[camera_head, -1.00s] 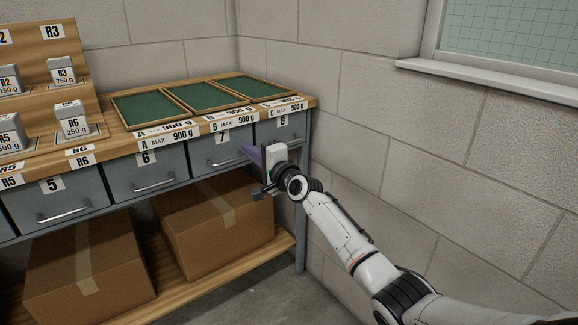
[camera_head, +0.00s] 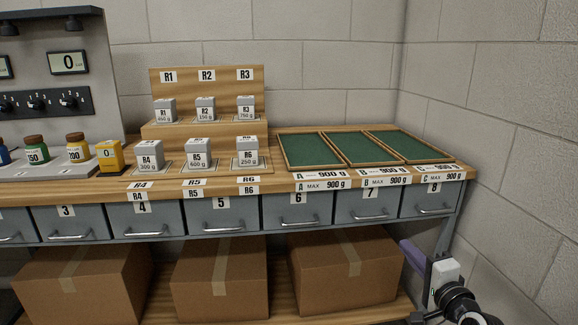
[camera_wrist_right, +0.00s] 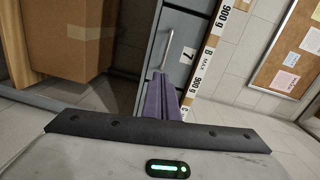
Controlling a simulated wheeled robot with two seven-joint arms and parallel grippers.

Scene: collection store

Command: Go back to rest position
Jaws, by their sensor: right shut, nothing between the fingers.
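My right gripper (camera_head: 412,254) is at the lower right of the head view, in front of the bench's right end and below drawer 8 (camera_head: 428,199). Its purple fingers are shut with nothing between them. In the right wrist view the shut fingers (camera_wrist_right: 163,92) show in front of drawer 7 (camera_wrist_right: 175,40), apart from its handle as far as I can tell. My left gripper is in neither view.
The bench carries three green trays (camera_head: 367,148), grey weights (camera_head: 198,152) on a wooden stand and coloured jars (camera_head: 36,149). Cardboard boxes (camera_head: 343,268) sit on the lower shelf. A block wall (camera_head: 510,130) closes the right side.

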